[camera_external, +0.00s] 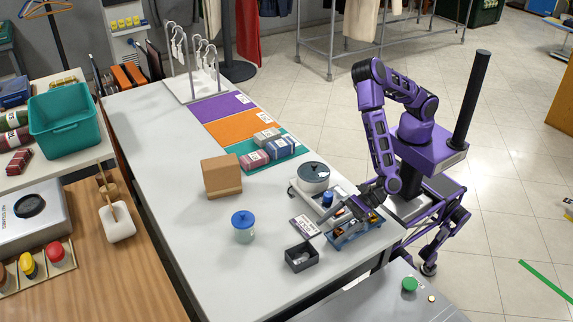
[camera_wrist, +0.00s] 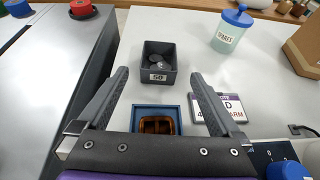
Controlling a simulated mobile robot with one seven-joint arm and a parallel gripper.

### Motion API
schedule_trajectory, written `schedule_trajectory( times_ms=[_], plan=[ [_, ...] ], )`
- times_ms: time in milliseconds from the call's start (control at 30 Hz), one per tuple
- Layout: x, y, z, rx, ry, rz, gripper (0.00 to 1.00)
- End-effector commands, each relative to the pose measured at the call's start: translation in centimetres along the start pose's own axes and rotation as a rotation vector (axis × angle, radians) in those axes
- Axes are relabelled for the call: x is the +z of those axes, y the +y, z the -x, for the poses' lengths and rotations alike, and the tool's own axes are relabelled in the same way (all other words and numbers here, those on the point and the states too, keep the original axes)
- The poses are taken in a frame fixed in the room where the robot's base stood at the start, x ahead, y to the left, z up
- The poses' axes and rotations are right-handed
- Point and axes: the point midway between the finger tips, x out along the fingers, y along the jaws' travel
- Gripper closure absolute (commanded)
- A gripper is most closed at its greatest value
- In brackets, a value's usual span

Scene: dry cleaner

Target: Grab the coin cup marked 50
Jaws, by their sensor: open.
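The coin cup marked 50 (camera_wrist: 158,76) is a small dark grey square box with a white label on its near side and some coins inside. In the outside view the dark cup (camera_external: 300,257) stands on the white counter near its front edge. In the wrist view my gripper (camera_wrist: 157,78) is open, with a black finger on either side of the view and the cup between and beyond the tips. In the outside view my gripper (camera_external: 334,219) is to the right of the cup, over the blue tray. Nothing is between the fingers.
A blue tray (camera_external: 362,240) holds brown items. A sign (camera_external: 305,226) lies beside the cup. A blue-lidded jar (camera_external: 243,228), a cardboard box (camera_external: 221,178) and a white scale-like device with a round pot (camera_external: 314,178) stand nearby. The counter left of the cup is clear.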

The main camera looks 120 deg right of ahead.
Motion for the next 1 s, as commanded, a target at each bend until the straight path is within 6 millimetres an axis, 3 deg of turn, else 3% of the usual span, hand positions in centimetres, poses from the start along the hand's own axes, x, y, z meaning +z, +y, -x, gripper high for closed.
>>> schedule_trajectory(
  times_ms=[300, 667, 1000],
  plan=[
    [-0.1, 0.1, -6.9, 0.000, 0.001, 0.003, 0.00],
    [-0.1, 0.0, -9.9, 0.000, 0.001, 0.004, 0.00],
    [-0.1, 0.0, -14.4, 0.000, 0.000, 0.004, 0.00]
  ],
)
